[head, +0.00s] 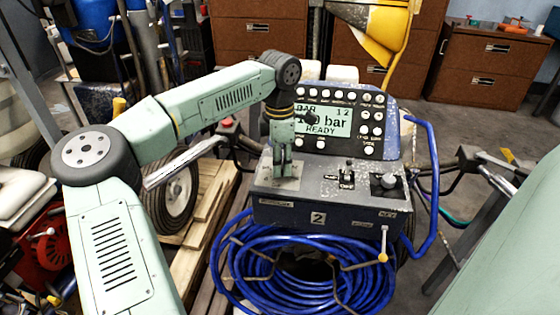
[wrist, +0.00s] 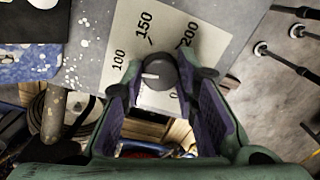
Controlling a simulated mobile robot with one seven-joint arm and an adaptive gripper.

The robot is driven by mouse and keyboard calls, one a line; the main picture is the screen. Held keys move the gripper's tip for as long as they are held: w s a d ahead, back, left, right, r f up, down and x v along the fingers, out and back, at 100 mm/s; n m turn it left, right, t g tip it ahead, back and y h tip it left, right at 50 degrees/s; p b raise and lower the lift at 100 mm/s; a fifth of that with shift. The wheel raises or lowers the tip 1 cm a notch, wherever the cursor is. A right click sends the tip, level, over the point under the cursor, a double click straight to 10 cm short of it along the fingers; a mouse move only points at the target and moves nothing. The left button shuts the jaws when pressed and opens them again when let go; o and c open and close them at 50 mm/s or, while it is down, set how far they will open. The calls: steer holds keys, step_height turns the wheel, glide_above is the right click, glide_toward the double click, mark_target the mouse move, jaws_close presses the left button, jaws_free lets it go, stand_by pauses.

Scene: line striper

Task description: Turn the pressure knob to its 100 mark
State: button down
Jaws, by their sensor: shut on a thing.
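The pressure knob (wrist: 160,78) is dark and round, with a white pointer line. It sits on a pale dial plate (wrist: 165,42) printed 100, 150 and 200, with a 0 partly showing below. The pointer is turned left, toward the side of the 100 numeral; I cannot tell whether it lines up exactly. My gripper (wrist: 160,76) is shut on the knob, one finger on each side. In the head view my gripper (head: 283,168) reaches down onto the left of the console (head: 325,205) and hides the knob.
The console display (head: 323,120) shows "bar" and "READY", partly covered by my arm. Small levers (head: 347,175) and a joystick (head: 388,182) stand right of my gripper. A coiled blue hose (head: 235,265) hangs in front. Brown cabinets (head: 480,60) stand behind.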

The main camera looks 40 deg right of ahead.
steer(key=c, duration=1.2)
jaws_free()
steer(key=shift+c, duration=0.2)
steer(key=shift+r, duration=0.1)
step_height(320, 180, up, 12)
steer(key=shift+w, duration=0.15)
steer(key=shift+d, duration=0.1)
